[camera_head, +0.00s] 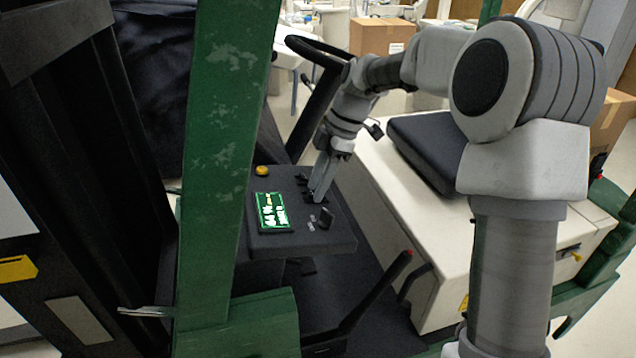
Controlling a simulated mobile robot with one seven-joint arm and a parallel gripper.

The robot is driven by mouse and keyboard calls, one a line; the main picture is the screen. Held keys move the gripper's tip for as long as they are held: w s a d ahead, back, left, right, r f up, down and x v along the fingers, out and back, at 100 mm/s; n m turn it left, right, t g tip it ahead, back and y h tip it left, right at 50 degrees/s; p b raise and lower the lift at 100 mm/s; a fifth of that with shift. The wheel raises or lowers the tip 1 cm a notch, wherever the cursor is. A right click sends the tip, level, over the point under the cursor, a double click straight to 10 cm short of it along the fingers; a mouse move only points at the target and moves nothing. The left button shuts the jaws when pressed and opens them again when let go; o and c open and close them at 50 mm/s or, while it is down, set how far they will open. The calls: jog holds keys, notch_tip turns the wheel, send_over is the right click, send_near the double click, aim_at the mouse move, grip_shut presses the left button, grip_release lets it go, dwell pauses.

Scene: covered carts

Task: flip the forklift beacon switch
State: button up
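The forklift's dark control panel (265,239) carries a lit green display (272,212), a round yellow button (262,171) and small black switches. One black switch (327,217) stands up at the panel's right side, beside small pale markings (312,222). I cannot tell which switch is the beacon switch. My gripper (316,196) points down at the panel, its fingertips at or just above the surface by the row of small switches. The fingers look close together, and they partly hide the switches behind them. I cannot tell whether they touch one.
A green mast post (222,150) stands left of the panel. The black steering wheel (318,50) is behind it. The black seat (428,150) on the white body (385,190) lies to the right.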

jog(key=shift+o, duration=1.1)
jog(key=shift+r, duration=0.1)
jog(key=v, duration=1.7)
jog(key=shift+p, duration=0.45)
jog(key=shift+r, duration=0.15)
